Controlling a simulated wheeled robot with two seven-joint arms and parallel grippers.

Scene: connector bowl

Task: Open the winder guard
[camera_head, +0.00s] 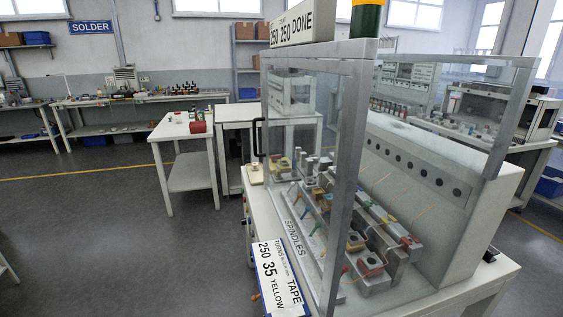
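The winder guard (347,190) is a clear-panelled box with a grey metal frame, standing on a white bench at the centre right. A black upright handle (257,140) sits at its left edge. The clear side with the handle appears to be in place, but I cannot tell for sure whether it is fully closed. Behind the panels is a row of spindles (370,262) with red, yellow and green parts. Neither of my grippers is in view.
A sign reading "250 250 DONE" (302,22) and a beacon (366,18) top the guard. A "TAPE" card (279,277) is at the bench's front left. A white table (184,128) stands further back. The grey floor at left is clear.

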